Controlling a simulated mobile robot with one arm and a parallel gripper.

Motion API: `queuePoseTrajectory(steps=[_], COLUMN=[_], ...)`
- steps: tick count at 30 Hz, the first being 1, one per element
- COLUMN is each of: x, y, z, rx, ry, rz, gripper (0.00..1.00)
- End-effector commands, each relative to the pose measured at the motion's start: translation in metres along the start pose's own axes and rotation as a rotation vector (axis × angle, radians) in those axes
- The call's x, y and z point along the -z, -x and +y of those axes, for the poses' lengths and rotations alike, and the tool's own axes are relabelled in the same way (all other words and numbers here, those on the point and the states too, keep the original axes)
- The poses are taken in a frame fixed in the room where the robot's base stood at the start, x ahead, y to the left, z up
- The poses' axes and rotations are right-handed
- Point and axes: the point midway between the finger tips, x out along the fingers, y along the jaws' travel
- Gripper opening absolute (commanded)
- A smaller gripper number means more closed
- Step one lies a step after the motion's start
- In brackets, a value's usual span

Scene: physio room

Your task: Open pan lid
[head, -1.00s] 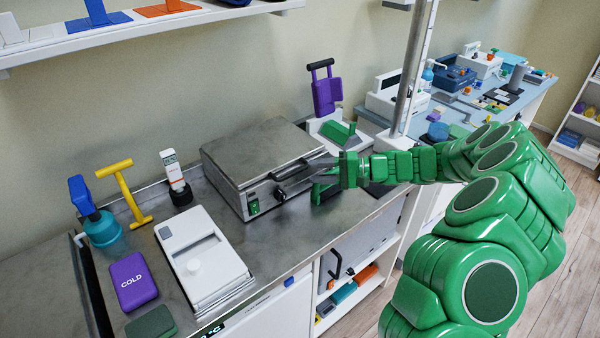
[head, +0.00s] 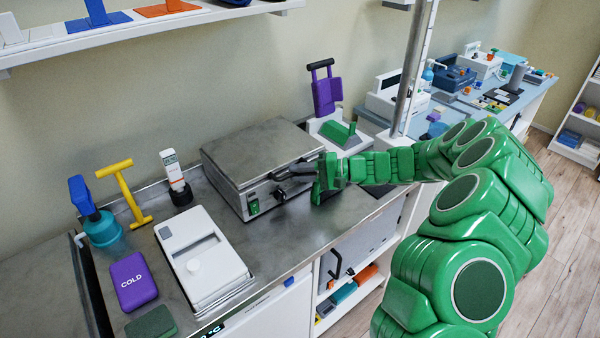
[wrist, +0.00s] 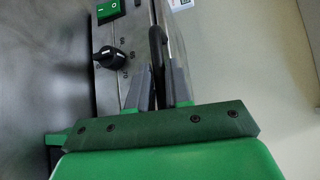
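The pan is a squat steel box on the counter, with a flat grey lid (head: 262,148) that lies level and closed. A dark lid handle (head: 287,173) sticks out at its front; it also shows in the wrist view (wrist: 155,42). My gripper (head: 308,170) has reached this handle from the right. In the wrist view my gripper (wrist: 164,85) has its two grey fingers close together, one on each side of the dark handle bar, and looks shut on it. The fingers partly hide the handle.
A green switch (head: 254,207) and a black knob (head: 279,195) sit on the pan's front. A white box (head: 200,260), a purple cold pack (head: 133,280) and a yellow T-shaped tool (head: 125,190) stand to the left.

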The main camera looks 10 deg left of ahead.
Motion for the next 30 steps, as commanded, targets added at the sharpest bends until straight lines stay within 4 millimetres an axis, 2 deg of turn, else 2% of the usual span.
queuePoseTrajectory(steps=[2, 17, 23, 30], x=[0.0, -0.001, -0.002, -0.003], y=[0.0, 0.001, 0.003, 0.005], z=[0.0, -0.005, -0.023, -0.06], rx=[0.0, -0.014, -0.057, -0.148], ry=[0.0, -0.012, -0.053, -0.137], rz=[0.0, 0.0, 0.0, 0.002], gripper=[0.0, 0.0, 0.0, 0.0])
